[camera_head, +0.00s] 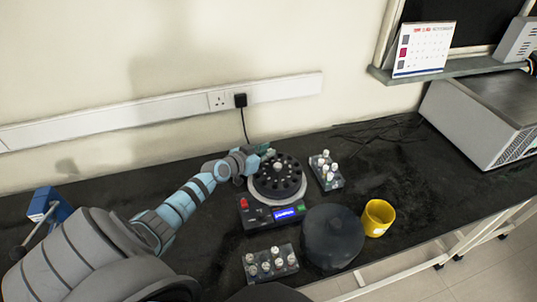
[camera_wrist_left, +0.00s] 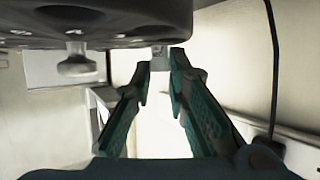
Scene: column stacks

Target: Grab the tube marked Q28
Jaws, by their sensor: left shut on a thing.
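My left gripper (camera_head: 265,153) is at the back left edge of the dark centrifuge rotor (camera_head: 277,178). The left wrist view shows its teal fingers (camera_wrist_left: 161,62) closed around a small grey piece (camera_wrist_left: 159,51), which looks like part of a tube. The fingertips hide most of it, and I cannot read a mark on it. The rotor also shows in the left wrist view (camera_wrist_left: 100,18), above the fingers, with a light knob (camera_wrist_left: 74,62). White-capped tubes stand in a rack (camera_head: 338,181) right of the centrifuge and in a front rack (camera_head: 249,271). No Q28 mark is readable. My right gripper is not in view.
The centrifuge's control panel (camera_head: 272,213) faces front. A dark round lid (camera_head: 333,237) and a yellow cup (camera_head: 378,218) stand right of it. A blue object (camera_head: 48,205) is at far left and a grey machine (camera_head: 485,115) at far right. The black bench is clear beyond the cup.

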